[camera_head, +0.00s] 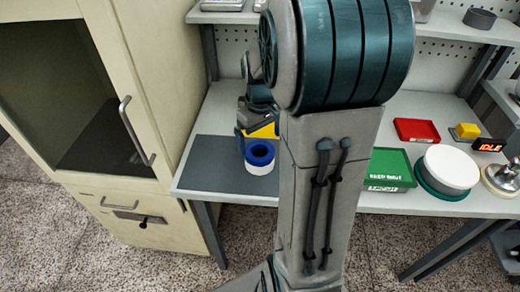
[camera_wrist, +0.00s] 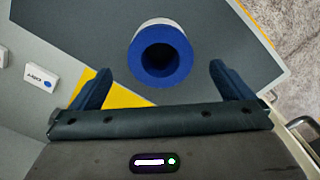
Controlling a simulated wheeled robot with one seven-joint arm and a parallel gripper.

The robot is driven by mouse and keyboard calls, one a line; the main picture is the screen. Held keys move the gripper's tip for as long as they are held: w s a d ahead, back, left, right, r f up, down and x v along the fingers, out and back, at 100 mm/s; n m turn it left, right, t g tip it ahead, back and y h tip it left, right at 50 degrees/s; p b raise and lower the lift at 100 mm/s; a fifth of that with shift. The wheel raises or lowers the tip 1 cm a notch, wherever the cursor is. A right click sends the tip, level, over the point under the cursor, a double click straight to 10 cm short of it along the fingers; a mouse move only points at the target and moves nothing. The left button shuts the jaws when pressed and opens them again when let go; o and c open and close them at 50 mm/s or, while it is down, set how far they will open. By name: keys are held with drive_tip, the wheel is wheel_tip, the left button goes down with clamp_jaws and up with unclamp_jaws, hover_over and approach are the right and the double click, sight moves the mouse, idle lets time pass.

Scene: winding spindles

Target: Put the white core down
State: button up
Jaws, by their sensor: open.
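The white core (camera_head: 260,165), a short hollow cylinder with a blue end ring, stands upright on the dark grey mat (camera_head: 215,165). In the wrist view the core (camera_wrist: 160,28) shows its blue ring and dark bore at the top middle. My gripper (camera_wrist: 161,72) is open, with one finger on either side of the core's near edge and a gap to it on both sides. In the head view my gripper (camera_head: 258,130) is just behind the core and partly hidden by my own arm. Nothing shows held between the fingers.
A green box (camera_head: 390,165), a red tray (camera_head: 416,130), a yellow block (camera_head: 467,131) and a white disc (camera_head: 450,165) on a green base stand on the bench's right side. A display reads IDLE (camera_head: 489,146). A cream cabinet (camera_head: 155,60) stands left. A small white labelled block (camera_wrist: 40,77) lies left.

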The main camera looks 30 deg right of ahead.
drive_tip(key=s+a+r+m+t, duration=0.1)
drive_tip(key=s+a+r+t, duration=0.2)
drive_tip(key=s+a, duration=0.9)
wheel_tip(320, 180, up, 3)
drive_tip(key=shift+m, duration=0.4)
drive_tip(key=shift+a, duration=0.1)
idle(0.5)
